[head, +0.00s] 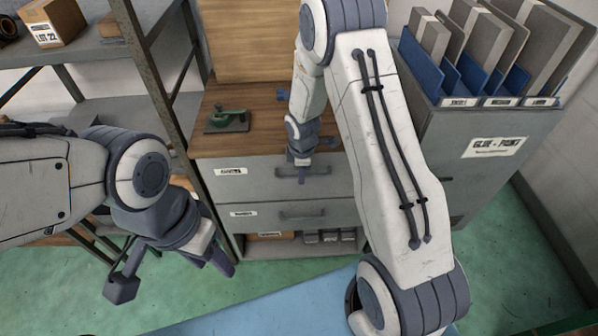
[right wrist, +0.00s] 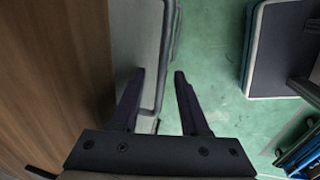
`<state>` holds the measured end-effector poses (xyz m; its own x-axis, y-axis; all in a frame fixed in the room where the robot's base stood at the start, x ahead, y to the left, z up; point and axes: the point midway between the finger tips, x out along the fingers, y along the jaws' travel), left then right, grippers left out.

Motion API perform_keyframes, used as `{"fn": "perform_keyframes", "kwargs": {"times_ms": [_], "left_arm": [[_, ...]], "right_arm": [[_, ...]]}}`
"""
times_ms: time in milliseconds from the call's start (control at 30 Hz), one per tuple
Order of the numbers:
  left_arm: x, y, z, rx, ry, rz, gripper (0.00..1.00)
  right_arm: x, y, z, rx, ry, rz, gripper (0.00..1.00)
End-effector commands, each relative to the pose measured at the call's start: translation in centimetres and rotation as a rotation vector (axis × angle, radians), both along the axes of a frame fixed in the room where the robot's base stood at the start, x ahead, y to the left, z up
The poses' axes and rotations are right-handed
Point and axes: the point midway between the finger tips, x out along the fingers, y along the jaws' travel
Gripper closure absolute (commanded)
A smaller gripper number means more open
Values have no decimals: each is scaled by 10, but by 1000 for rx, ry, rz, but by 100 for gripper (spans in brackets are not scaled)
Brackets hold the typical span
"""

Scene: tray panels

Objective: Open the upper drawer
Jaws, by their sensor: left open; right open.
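The upper drawer (head: 258,186) is the top grey front of a cabinet under a wooden top, and it looks closed. Its bar handle (head: 284,172) is partly hidden by my right gripper (head: 311,160), which is at the drawer front. In the right wrist view, the handle (right wrist: 168,50) runs between the two open fingers of my right gripper (right wrist: 159,74). The fingers stand apart from each other and do not clamp the bar. My left gripper (head: 172,274) is open and empty, above the floor at the lower left, away from the cabinet.
A lower drawer (head: 262,216) and an open shelf with boxes lie below. A green tool (head: 227,120) sits on the wooden top (head: 262,135). A metal shelf rack (head: 160,85) stands left, a grey cabinet (head: 497,175) with files right. Green floor (head: 290,280) lies in front.

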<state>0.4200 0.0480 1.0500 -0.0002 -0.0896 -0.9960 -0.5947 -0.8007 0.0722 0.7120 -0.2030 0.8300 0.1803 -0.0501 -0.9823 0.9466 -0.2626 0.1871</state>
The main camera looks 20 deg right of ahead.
Motion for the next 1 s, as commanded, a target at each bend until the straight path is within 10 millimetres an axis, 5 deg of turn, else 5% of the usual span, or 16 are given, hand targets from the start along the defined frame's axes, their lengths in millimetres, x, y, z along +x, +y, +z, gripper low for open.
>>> {"fn": "perform_keyframes", "kwargs": {"times_ms": [67,167,1000], "left_arm": [[0,0,0,0,0,0,50],[0,0,0,0,0,0,50],[0,0,0,0,0,0,50]], "right_arm": [[0,0,0,0,0,-1,63],[0,0,0,0,0,-1,100],[3,-1,2,0,-8,-2,100]]}}
